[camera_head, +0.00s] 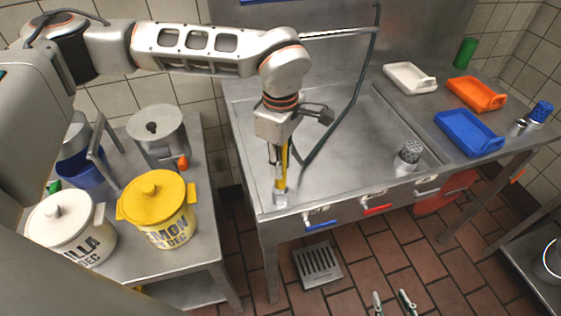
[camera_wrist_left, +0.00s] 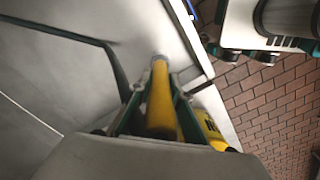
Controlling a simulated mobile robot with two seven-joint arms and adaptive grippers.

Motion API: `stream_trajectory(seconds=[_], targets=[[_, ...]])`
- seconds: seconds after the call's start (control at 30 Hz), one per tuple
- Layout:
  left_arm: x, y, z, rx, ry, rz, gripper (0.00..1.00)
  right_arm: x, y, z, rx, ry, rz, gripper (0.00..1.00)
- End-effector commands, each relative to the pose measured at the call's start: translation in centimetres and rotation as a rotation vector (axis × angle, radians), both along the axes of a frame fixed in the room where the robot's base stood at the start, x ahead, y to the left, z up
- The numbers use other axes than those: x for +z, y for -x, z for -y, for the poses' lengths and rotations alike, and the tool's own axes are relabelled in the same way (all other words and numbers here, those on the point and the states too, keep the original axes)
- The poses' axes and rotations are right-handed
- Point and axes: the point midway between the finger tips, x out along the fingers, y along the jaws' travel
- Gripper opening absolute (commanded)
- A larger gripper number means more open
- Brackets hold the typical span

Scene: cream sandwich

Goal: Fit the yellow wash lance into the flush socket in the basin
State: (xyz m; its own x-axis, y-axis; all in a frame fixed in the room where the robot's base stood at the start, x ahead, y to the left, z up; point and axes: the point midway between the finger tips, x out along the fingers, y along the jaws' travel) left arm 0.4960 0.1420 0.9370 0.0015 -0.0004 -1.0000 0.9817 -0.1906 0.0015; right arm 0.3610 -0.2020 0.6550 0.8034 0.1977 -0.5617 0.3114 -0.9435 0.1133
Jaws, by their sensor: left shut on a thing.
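The yellow wash lance (camera_head: 282,166) is upright over the front left corner of the steel basin (camera_head: 345,150). My left gripper (camera_head: 279,163) is shut around the lance from above. In the left wrist view, the lance (camera_wrist_left: 161,105) runs between the green-edged fingers to a grey end. In the head view its lower end meets a small pale metal fitting (camera_head: 280,199), which looks like the flush socket. I cannot tell how deep the end sits. My right gripper (camera_head: 392,303) is at the bottom edge, its fingertips apart and empty.
A perforated metal cylinder (camera_head: 409,152) stands at the basin's front right. A dark green hose (camera_head: 352,100) hangs behind my left gripper. Yellow (camera_head: 160,213) and white (camera_head: 71,231) tubs stand on the left table. Blue (camera_head: 469,134), orange (camera_head: 476,93) and white (camera_head: 409,78) trays lie right.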

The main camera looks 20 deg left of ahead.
Motion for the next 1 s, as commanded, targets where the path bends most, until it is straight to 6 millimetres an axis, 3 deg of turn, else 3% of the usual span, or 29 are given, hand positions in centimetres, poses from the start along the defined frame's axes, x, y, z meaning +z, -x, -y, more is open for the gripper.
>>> stream_trajectory(seconds=[1.0], targets=[[-0.85, 0.04, -0.02, 0.0, 0.0, -0.001, 0.0, -0.47, 0.09, 0.0, 0.001, 0.0, -0.002, 0.4]])
